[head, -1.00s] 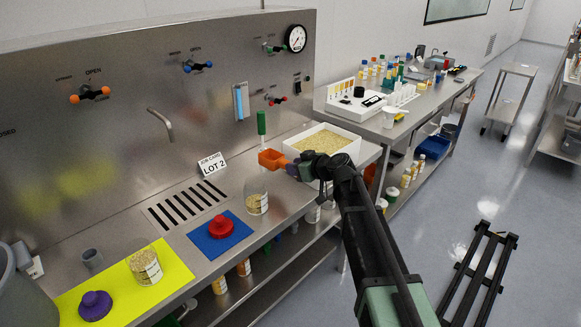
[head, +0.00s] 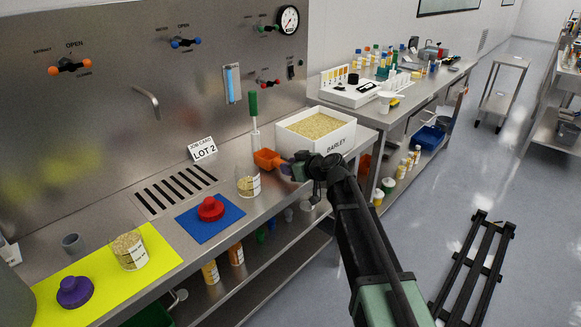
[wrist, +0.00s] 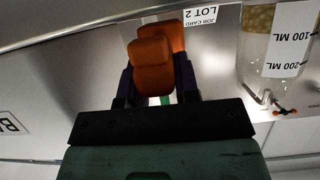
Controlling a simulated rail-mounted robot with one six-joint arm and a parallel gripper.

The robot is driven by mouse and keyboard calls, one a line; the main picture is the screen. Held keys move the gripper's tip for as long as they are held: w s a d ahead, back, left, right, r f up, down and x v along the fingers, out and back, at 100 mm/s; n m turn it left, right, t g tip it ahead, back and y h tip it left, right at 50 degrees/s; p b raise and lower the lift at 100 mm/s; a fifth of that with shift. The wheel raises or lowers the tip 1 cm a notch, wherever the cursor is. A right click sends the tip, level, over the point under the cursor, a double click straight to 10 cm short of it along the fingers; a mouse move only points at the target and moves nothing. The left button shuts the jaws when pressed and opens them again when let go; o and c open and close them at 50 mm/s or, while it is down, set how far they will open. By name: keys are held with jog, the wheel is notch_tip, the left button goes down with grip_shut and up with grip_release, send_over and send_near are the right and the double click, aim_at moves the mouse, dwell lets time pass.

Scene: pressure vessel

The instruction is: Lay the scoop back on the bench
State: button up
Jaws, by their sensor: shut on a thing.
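The orange scoop (head: 266,158) is low over the bench (head: 222,178), between the clear jar and the white barley box. I cannot tell whether it touches the bench top. My gripper (head: 289,168) is shut on the scoop from the right, and its fingers are partly hidden by my arm. In the wrist view, the orange scoop (wrist: 154,62) sits between the two dark fingers of my gripper (wrist: 157,85).
The clear jar (head: 248,184) with grain stands just left of the scoop. The barley box (head: 335,142) is to the right and behind. A green-handled brush-like tool (head: 253,104) stands behind. A blue mat (head: 196,229) with a red lid (head: 210,208) lies left.

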jog(key=shift+f+b, duration=0.6)
jog(key=o, duration=1)
jog(key=shift+r, duration=0.1)
jog(key=p+v, duration=0.4)
jog(key=v, duration=0.6)
jog(key=shift+s+d, duration=0.25)
jog(key=shift+s, duration=0.05)
